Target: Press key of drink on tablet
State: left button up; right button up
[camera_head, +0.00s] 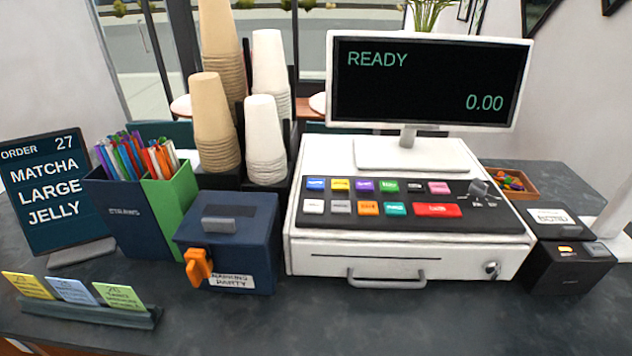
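A white cash register (405,263) stands at centre right with a black key panel (470,228) on top. The panel holds two rows of coloured keys, including a blue key (316,184), a green key (389,186), a teal key (396,209) and a wide red key (437,210); their labels are too small to read. A monitor (430,82) above it reads "READY" and "0.00". An order sign (50,190) at the left reads "ORDER 27 MATCHA LARGE JELLY". Neither of my grippers is in view.
Stacked cups (265,150), a straw box (130,215) and a navy box (230,240) with an orange tap-like part stand left of the register. A card holder (90,312) is at front left. A black device (565,268) stands at right. The front counter (400,325) is clear.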

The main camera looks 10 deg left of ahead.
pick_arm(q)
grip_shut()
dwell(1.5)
